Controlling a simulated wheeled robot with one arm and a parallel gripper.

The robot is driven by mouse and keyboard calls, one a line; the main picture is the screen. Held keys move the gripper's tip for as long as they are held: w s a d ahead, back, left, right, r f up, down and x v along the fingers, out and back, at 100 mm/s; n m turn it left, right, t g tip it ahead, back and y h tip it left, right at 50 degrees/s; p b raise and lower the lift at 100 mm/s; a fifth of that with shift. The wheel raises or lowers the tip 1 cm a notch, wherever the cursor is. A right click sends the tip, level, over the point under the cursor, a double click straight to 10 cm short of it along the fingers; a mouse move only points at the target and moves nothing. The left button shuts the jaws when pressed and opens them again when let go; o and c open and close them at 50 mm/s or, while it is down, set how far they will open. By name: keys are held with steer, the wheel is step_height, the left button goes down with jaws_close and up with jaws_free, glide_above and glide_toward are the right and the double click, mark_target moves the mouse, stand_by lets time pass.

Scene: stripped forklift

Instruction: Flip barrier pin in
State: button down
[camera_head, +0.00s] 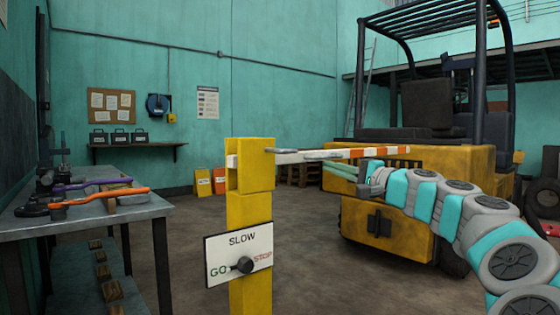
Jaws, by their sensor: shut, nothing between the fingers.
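A yellow barrier post (250,208) stands in the middle foreground. A white and orange barrier arm (365,153) reaches right from its top and lies about level. My gripper (342,172) is shut and empty, just below the barrier arm and right of the post. It points left, and no contact with a grey piece is clear.
A SLOW/GO/STOP panel with a black knob (245,265) is on the post's front. A yellow forklift (385,218) stands behind my arm. A workbench (150,207) with orange-handled and purple-handled tools is at left. The floor between bench and post is clear.

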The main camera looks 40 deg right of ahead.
steer(key=shift+s+d+r, duration=0.1)
steer(key=shift+s+d, duration=0.25)
steer(key=shift+d, duration=0.15)
glide_toward(282, 153)
steer(key=w, duration=0.1)
steer(key=w+d, duration=0.1)
steer(key=w, duration=0.1)
steer(key=w+d, duration=0.1)
steer(key=w, duration=0.1)
steer(key=shift+d+r, duration=0.2)
steer(key=shift+r, duration=0.2)
steer(key=shift+w+a+r, duration=0.15)
steer(key=shift+w+r, duration=0.1)
steer(key=shift+w, duration=0.5)
steer(key=w+p, duration=0.1)
steer(key=w, duration=0.3)
steer(key=w+p, duration=0.1)
steer(key=w, duration=0.1)
steer(key=shift+a+r+p, duration=0.1)
steer(key=shift+a+p, duration=0.15)
steer(key=shift+p, duration=0.05)
steer(key=shift+w, duration=0.45)
